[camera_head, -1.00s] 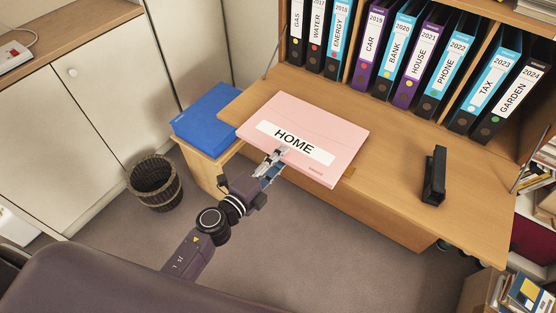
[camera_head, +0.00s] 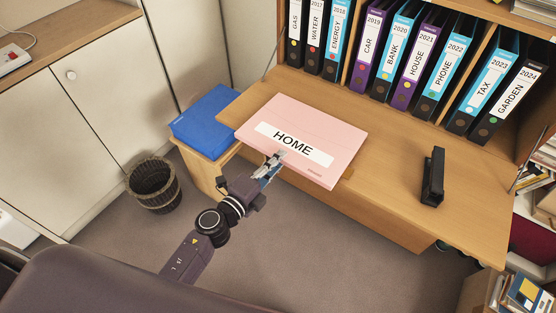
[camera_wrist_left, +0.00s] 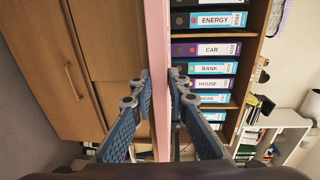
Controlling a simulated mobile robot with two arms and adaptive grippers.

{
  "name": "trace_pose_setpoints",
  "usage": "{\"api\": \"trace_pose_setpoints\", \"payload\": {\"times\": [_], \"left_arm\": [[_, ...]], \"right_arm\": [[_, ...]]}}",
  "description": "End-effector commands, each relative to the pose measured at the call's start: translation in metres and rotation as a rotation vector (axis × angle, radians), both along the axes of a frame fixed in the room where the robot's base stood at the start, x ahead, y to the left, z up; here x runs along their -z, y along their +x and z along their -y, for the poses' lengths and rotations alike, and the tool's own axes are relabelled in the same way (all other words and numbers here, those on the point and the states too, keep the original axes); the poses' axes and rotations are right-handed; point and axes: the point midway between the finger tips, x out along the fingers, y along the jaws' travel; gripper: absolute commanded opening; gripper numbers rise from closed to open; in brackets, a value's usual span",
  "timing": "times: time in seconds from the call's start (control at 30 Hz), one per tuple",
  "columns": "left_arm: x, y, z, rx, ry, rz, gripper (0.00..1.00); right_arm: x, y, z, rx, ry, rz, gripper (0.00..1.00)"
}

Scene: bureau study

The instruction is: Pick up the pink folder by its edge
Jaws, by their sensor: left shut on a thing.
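The pink folder (camera_head: 300,119), with a white label reading HOME, lies at the front of the wooden desk leaf (camera_head: 388,168), its near edge at the leaf's front edge. My left gripper (camera_head: 273,164) is shut on the folder's near edge. In the left wrist view the folder (camera_wrist_left: 157,60) shows edge-on as a pink strip between the two blue finger pads of the gripper (camera_wrist_left: 160,88). Whether the folder is clear of the leaf or touching it is hard to tell. My right gripper is not in view.
A black stapler-like object (camera_head: 433,177) stands on the leaf at the right. Several labelled binders (camera_head: 414,65) stand in the shelf behind. The leaf between folder and stapler is clear.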

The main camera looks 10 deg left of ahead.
Motion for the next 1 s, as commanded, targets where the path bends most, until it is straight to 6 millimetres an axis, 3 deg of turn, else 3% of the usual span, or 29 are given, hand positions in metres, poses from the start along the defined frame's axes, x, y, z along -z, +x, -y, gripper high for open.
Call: {"api": "trace_pose_setpoints", "payload": {"times": [0.63,1.0], "left_arm": [[-0.018,-0.001,-0.001,0.000,-0.002,-0.002,0.00],[-0.023,-0.024,-0.009,0.001,-0.002,-0.001,0.00]], "right_arm": [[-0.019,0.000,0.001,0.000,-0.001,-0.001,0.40],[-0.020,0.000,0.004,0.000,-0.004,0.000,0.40]]}}
